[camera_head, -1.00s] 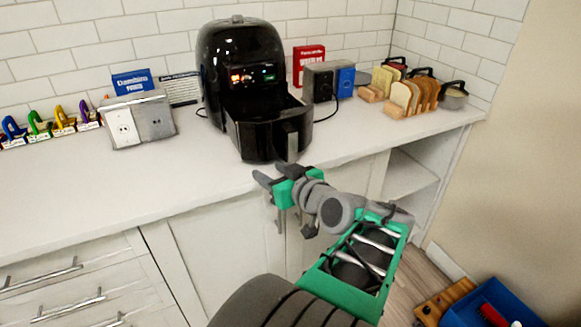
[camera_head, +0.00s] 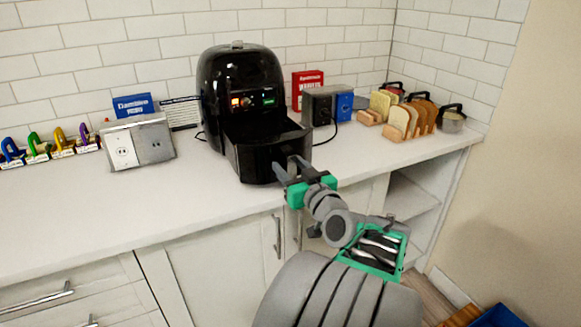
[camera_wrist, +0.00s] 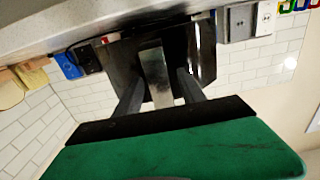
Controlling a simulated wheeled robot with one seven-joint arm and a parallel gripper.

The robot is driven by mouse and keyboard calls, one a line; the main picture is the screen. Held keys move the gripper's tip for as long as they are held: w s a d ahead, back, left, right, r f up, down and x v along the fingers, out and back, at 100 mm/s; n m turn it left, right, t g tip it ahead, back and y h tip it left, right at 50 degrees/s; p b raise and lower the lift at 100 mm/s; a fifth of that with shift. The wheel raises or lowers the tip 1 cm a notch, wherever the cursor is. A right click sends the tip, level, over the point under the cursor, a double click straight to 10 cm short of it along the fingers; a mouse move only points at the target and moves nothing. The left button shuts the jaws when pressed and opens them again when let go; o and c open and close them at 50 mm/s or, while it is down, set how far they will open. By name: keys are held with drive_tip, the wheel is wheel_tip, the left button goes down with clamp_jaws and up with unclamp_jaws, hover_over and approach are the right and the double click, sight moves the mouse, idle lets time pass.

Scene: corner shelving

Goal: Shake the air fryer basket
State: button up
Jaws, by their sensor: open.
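The black air fryer (camera_head: 238,80) stands on the white counter with its display lit. Its basket (camera_head: 254,162) is pulled partly out toward the front; the inside is too dark to make out contents. My gripper (camera_head: 287,165) is at the basket's front, its fingers pointing at it. In the wrist view, the basket's grey handle (camera_wrist: 157,72) stands between the two open fingers (camera_wrist: 160,92), with a gap visible on both sides. The basket's dark front (camera_wrist: 118,62) shows behind the handle.
A grey outlet box (camera_head: 138,142) stands left of the fryer, with colourful padlock-like items (camera_head: 50,145) farther left. A dark box (camera_head: 318,108) with a cable and a bread rack (camera_head: 408,115) stand to the right. The counter in front is clear.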

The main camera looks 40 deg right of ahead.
drive_tip(key=shift+c, duration=0.6)
clamp_jaws()
idle(0.7)
